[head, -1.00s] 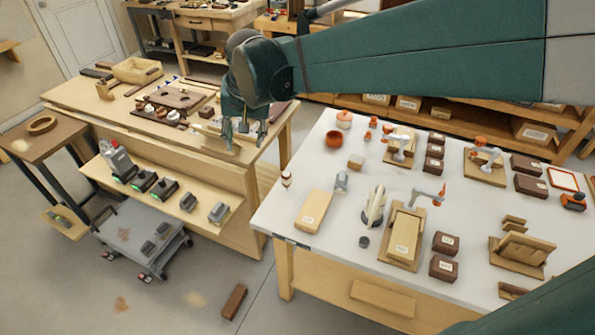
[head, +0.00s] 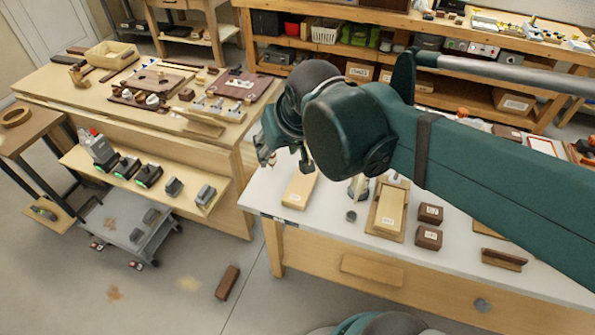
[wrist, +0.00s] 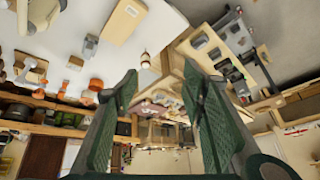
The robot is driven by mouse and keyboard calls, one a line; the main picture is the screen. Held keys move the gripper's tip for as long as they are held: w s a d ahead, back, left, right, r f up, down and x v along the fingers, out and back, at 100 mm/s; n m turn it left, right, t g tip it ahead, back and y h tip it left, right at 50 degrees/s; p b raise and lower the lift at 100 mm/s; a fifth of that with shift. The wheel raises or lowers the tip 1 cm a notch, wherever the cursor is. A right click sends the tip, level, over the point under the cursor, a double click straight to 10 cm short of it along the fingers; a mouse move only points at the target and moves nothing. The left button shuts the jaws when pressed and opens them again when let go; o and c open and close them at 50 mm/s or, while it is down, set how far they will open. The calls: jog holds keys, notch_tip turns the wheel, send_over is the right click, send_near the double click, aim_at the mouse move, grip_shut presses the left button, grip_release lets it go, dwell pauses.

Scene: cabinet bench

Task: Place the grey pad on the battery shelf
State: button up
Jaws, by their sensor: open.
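My gripper (head: 286,160) is open and empty, above the left end of the white table (head: 262,198). Its two fingers show wide apart in the wrist view (wrist: 160,85). The battery shelf (head: 128,184) runs along the front of the left bench. It bears a grey charger-like unit (head: 97,149), green-marked dark batteries (head: 148,175) and grey blocks (head: 205,195).
A grey cart (head: 120,226) with dark blocks stands below the shelf. A brown block (head: 228,282) lies on the floor. The left bench (head: 60,88) holds trays and tools. Dark boxes (head: 428,237) and a wooden tray (head: 387,209) occupy the white table. Open floor lies in front.

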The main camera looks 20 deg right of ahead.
jog(key=s+d+f+n+t, duration=0.1)
jog(key=s+d+f, duration=0.1)
jog(key=s, duration=0.4)
jog(key=shift+s+f, duration=0.2)
jog(key=shift+f, duration=0.25)
jog(key=shift+d, duration=0.1)
